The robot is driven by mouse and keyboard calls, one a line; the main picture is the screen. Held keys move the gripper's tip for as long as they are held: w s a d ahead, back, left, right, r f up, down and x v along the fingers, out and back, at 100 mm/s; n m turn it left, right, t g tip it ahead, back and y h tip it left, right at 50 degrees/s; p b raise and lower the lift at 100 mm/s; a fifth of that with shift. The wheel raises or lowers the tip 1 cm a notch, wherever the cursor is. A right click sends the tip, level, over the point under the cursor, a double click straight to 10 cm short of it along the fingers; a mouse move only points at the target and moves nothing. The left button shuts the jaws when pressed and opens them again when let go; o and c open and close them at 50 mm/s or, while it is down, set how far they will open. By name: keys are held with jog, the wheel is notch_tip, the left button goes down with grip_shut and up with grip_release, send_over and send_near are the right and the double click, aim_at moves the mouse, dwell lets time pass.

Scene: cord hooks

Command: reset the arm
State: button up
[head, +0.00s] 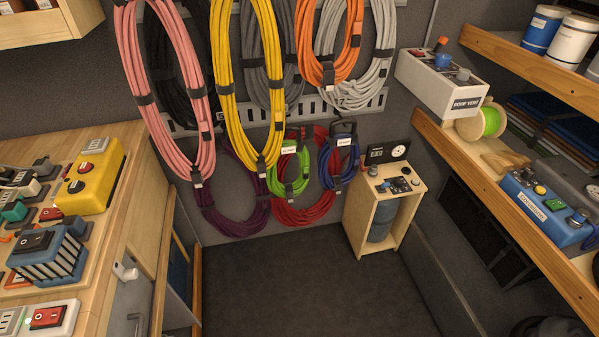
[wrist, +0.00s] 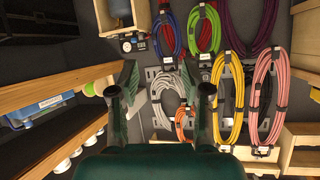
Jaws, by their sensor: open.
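My gripper (wrist: 160,76) shows only in the wrist view, with its two dark green fingers spread wide and nothing between them. It faces the cord wall from a distance, and that view is upside down. Beyond the fingers hang the grey cord (wrist: 166,84) and the orange cord (wrist: 184,122). In the head view several coiled cords hang on the wall: pink (head: 133,60), yellow (head: 222,80), orange (head: 301,40), purple (head: 222,222), green (head: 274,180), red (head: 300,217) and blue (head: 325,170). My arm is not in the head view.
A wooden bench (head: 120,225) with a yellow switch box (head: 97,178) stands at left. Shelves with a grey roof vent box (head: 440,82) and a blue box (head: 543,208) line the right. A small wooden stand (head: 386,205) is by the wall. The dark floor (head: 320,285) is clear.

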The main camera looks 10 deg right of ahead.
jog(key=s+a+r+n+t+y, duration=0.1)
jog(key=s+a+r+n+t, duration=0.1)
jog(key=s+r, duration=1)
notch_tip(320, 180, up, 5)
jog(key=shift+s+a+f+n+y, duration=0.1)
jog(key=shift+s+a+n+y, duration=0.3)
jog(key=shift+a, duration=0.45)
